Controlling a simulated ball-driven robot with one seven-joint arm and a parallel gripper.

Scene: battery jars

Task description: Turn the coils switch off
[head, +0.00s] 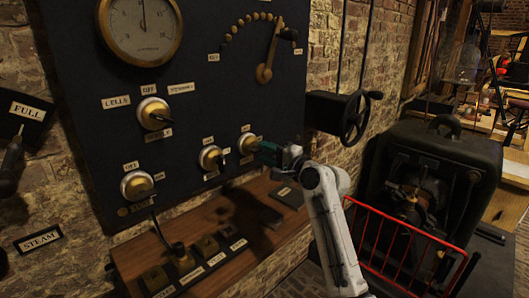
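A dark panel (205,90) carries brass rotary switches with small white labels. Three smaller ones stand in a slanting row: a left one (137,185), a middle one (210,157) and a right one (249,143). "OFF" reads above the left one; most other labels are too small to read, so I cannot tell which switch is the coils switch. My gripper (262,149), with a dark green part at its tip, is at the right switch, reaching in from the right. I cannot tell whether it touches the knob. Its fingers are too small to judge.
A larger switch (153,113) labelled "CELLS" and "OFF" sits above the row. A wooden shelf (225,225) with a lever (178,253) juts out below. A black handwheel (355,118), a red rail (405,240) and a dark machine (430,180) are to the right.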

